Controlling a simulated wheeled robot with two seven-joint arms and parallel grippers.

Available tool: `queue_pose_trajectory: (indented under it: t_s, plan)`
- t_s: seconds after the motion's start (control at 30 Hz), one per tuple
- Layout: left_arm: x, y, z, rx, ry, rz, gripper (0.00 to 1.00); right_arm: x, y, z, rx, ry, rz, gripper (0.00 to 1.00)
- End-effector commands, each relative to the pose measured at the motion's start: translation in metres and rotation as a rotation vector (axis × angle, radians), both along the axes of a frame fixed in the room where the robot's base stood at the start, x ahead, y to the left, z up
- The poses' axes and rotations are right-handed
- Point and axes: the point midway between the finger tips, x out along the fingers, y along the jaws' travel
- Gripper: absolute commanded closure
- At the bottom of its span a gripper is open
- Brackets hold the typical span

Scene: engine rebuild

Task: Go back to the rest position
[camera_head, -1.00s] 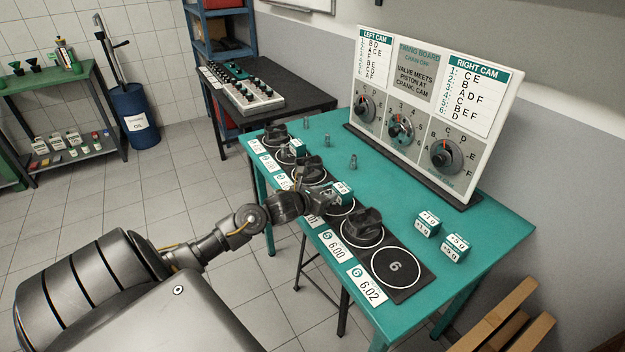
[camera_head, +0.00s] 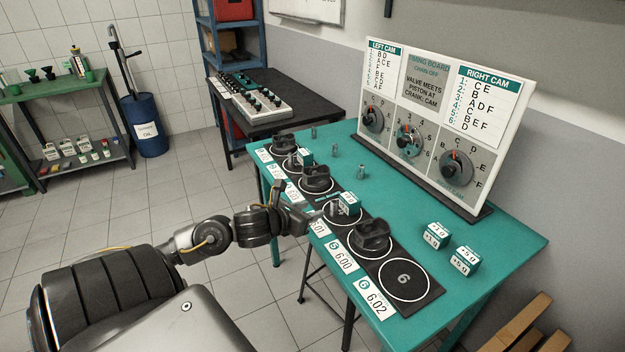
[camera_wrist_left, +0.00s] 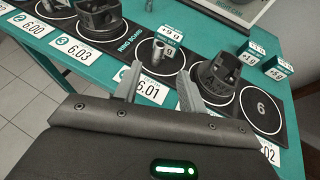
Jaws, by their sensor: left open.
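My left gripper (camera_head: 318,213) is at the near left edge of the black ring board (camera_head: 318,202), its fingers open and empty. In the left wrist view the open fingers (camera_wrist_left: 158,88) point toward a ring that holds a small grey metal cylinder (camera_wrist_left: 156,58) and a teal-and-white block (camera_wrist_left: 170,36). The same block (camera_head: 348,203) shows in the head view just beyond the fingertips, apart from them. My right gripper is in neither view.
The teal table (camera_head: 400,205) bears the timing board (camera_head: 440,120) at its back and two teal-and-white blocks (camera_head: 437,235) at right. Small metal cylinders (camera_head: 362,172) stand behind the ring board. Open floor (camera_head: 180,200) lies left of the table.

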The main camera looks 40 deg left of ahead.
Motion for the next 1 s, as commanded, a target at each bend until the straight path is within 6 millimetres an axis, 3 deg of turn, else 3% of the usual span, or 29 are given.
queue_pose_trajectory:
  t_s: [0.3, 0.47, 0.57, 0.73, 0.83, 1.0]
  plan:
    - [-0.001, -0.001, -0.002, -0.012, 0.002, 0.006, 0.59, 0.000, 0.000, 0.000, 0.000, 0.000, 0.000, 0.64]
    - [-0.018, -0.013, -0.029, -0.228, 0.046, 0.133, 0.59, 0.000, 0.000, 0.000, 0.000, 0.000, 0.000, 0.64]
    - [-0.045, -0.031, -0.063, -0.531, 0.099, 0.336, 0.59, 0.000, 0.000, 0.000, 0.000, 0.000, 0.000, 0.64]
    - [-0.107, -0.079, -0.120, -1.135, 0.180, 0.840, 0.59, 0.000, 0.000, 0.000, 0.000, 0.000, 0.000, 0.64]
    - [-0.141, -0.108, -0.142, -1.415, 0.195, 1.138, 0.59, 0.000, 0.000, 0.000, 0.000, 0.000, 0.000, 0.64]
    - [-0.185, -0.146, -0.161, -1.714, 0.179, 1.549, 0.59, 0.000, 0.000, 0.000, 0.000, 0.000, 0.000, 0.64]
